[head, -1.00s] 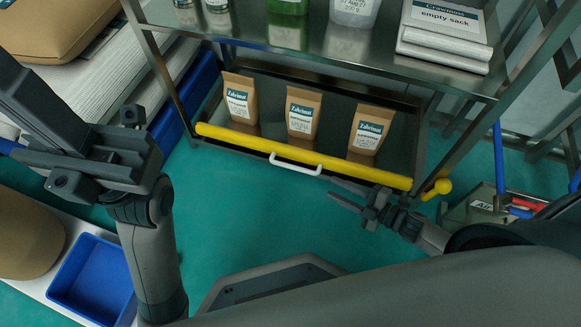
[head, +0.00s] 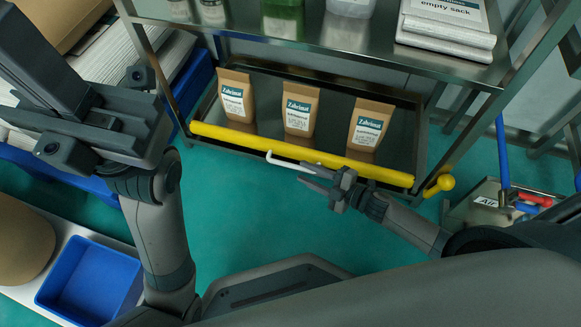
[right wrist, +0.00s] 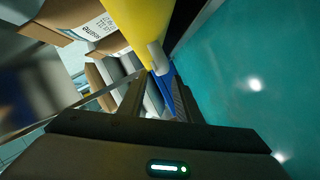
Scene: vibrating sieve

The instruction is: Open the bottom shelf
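The bottom shelf (head: 205,122) is a dark tray low in the metal rack, with a yellow bar (head: 235,140) along its front. A white handle (head: 285,162) sticks out from the bar. My right gripper (head: 303,174) is at the handle's right end, its fingers pointing left and hiding that end. In the right wrist view the fingers (right wrist: 156,92) are apart, with a pale piece of the handle (right wrist: 158,58) near and between the tips. I cannot tell whether they touch it. My left gripper (head: 105,120) is raised at the left, away from the shelf; its fingers are unclear.
Three brown paper bags (head: 300,110) stand on the bottom shelf. The upper shelf (head: 345,40) holds jars and a stack of labelled sacks (head: 445,32). A blue bin (head: 90,280) is at lower left. The green floor before the shelf is clear.

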